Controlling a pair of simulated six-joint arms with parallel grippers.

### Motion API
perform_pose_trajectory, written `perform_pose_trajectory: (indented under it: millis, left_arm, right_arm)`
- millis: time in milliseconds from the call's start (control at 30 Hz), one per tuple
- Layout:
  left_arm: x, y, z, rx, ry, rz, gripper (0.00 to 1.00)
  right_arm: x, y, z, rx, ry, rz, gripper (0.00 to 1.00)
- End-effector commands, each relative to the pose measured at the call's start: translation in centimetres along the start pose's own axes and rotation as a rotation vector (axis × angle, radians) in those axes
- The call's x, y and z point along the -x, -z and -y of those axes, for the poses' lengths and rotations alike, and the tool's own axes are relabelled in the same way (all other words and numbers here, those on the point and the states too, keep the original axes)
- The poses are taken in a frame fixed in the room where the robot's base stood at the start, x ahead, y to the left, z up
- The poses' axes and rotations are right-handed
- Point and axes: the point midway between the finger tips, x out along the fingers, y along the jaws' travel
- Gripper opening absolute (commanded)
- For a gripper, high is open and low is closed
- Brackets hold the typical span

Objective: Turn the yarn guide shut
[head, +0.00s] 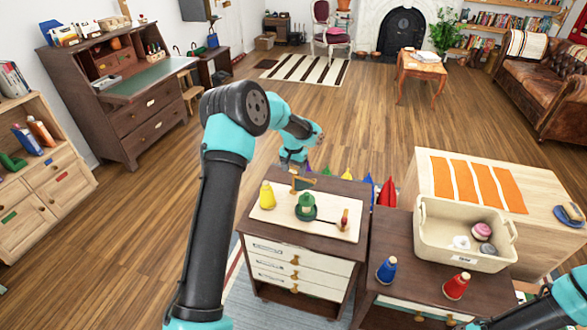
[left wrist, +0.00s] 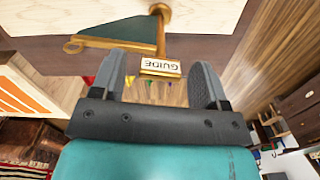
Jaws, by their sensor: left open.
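The yarn guide (head: 302,183) stands at the back edge of the cream board (head: 270,222) on the dark drawer cabinet. In the left wrist view it is a brass post with a dark green triangular panel (left wrist: 120,32), a ringed brass arm and an upside-down GUIDE plate (left wrist: 160,67). My left gripper (left wrist: 162,68) is open, one finger on each side of the plate, with gaps showing; I cannot tell how deep the plate sits between them. In the head view my left gripper (head: 292,164) is just behind the guide, mostly hidden. My right gripper is out of view.
A yellow cone (head: 266,196), a green spool (head: 306,207) and a red-tipped handle (head: 344,220) are on the board. A blue cone (head: 386,270) and red cone (head: 456,286) stand to the right, before a beige bin (head: 436,240).

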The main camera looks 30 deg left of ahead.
Motion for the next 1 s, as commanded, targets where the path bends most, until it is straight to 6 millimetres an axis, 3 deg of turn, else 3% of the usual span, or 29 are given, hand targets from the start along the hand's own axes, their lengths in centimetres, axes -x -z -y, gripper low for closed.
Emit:
perform_pose_trajectory:
  millis: [100, 800, 1000]
  left_arm:
    - [0.02, 0.00, 0.00, 0.000, 0.000, 0.000, 0.68]
    - [0.04, -0.01, -0.02, 0.000, 0.000, 0.000, 0.01]
    - [0.05, -0.17, 0.28, -0.001, 0.000, 0.001, 0.00]
  right_arm:
    - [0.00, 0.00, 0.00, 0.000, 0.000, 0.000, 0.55]
    - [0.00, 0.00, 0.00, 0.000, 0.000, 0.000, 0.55]
    - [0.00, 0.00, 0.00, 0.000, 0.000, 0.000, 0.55]
